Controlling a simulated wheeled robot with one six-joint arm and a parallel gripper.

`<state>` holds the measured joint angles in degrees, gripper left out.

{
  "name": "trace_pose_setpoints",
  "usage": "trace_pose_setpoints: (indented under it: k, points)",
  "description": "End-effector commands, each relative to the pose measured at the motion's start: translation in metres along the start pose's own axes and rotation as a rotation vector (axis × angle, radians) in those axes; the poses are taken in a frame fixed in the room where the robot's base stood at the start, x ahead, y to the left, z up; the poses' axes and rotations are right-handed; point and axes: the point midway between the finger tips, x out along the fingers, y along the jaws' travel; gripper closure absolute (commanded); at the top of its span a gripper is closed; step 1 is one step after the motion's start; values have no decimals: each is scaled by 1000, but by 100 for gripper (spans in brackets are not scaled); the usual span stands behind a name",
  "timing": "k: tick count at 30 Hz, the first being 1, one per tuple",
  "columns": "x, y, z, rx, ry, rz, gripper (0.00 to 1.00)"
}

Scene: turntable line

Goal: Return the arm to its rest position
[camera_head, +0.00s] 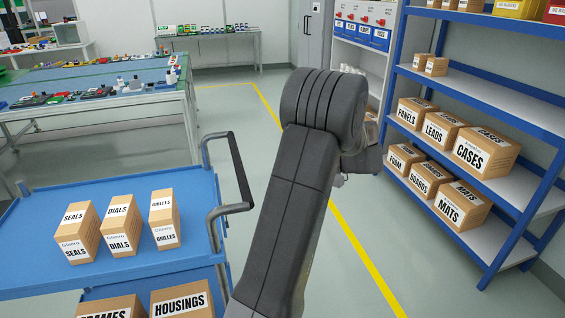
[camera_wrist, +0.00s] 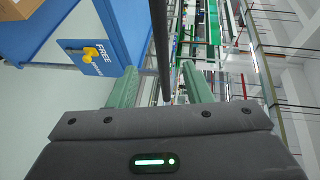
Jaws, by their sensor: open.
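My arm rises in the middle of the head view, bent at a dark rounded joint, with its far end pointing away behind that joint. My gripper is hidden there in the head view. In the wrist view my gripper (camera_wrist: 160,90) shows two green fingers set wide apart, with nothing between them held. A dark bar, the cart's handle (camera_head: 240,172) by its look, passes behind the gap between the fingers.
A blue cart (camera_head: 190,262) at left carries boxes marked SEALS (camera_head: 76,234), DIALS (camera_head: 119,228) and GRILLES (camera_head: 165,220). A blue shelf rack (camera_head: 480,97) with labelled boxes stands at right. Worktables (camera_head: 100,110) are behind. Floor with a yellow line (camera_head: 365,250) is clear between.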

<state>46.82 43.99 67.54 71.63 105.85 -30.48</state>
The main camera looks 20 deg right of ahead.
Motion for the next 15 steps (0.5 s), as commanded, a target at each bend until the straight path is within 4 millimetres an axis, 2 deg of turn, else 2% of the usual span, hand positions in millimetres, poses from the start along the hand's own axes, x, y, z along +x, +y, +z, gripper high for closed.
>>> trace_pose_setpoints:
  k: [7, 15]
  points:
    - [23, 0, 0, -1, -3, -1, 55]
    - [76, -1, 1, 0, -6, -1, 55]
